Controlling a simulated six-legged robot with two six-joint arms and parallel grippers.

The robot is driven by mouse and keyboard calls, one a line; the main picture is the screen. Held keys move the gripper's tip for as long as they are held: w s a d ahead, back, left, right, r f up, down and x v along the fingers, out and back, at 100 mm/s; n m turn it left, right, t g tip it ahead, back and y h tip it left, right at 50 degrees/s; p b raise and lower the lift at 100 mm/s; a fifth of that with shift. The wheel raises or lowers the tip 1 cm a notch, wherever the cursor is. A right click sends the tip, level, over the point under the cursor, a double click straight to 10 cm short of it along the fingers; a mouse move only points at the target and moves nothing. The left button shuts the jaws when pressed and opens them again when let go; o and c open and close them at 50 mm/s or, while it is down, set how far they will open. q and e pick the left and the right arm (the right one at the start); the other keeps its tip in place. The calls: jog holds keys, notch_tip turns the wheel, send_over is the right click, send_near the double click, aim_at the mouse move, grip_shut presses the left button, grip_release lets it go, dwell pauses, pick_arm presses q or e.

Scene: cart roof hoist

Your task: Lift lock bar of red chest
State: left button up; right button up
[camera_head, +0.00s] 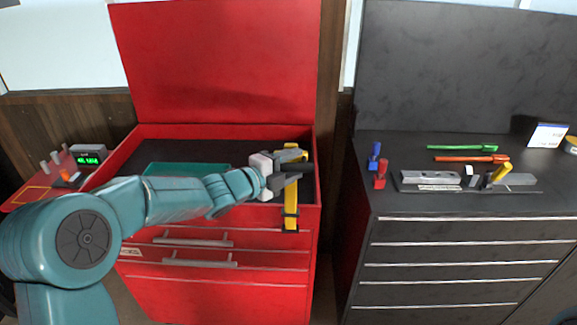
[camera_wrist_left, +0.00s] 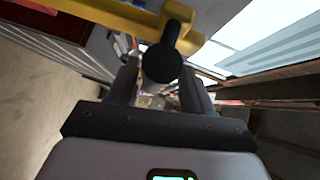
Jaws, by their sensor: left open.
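The red chest (camera_head: 215,300) stands left of centre in the head view with its lid (camera_head: 215,60) raised. The yellow lock bar (camera_head: 291,212) runs upright at the right end of its front, across the upper drawers. The bar also crosses the top of the left wrist view (camera_wrist_left: 110,14), with a round black knob (camera_wrist_left: 160,64) on it. My left gripper (camera_head: 303,172) is at the bar's upper part and hides some of it. Its fingers are apart, with the knob showing between them in the wrist view; contact cannot be told. My right gripper is out of view.
A teal tray (camera_head: 185,168) lies in the chest's top. A red side shelf (camera_head: 35,192) with a green display is at left. The black chest (camera_head: 460,290) at right carries a green tool, a red tool and grey blocks. A narrow gap separates the chests.

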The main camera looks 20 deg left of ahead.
pick_arm(q)
jog(key=shift+s+a, duration=0.15)
jog(key=b+v, duration=0.3)
jog(key=v, duration=1.3)
jog(key=shift+r, duration=0.1)
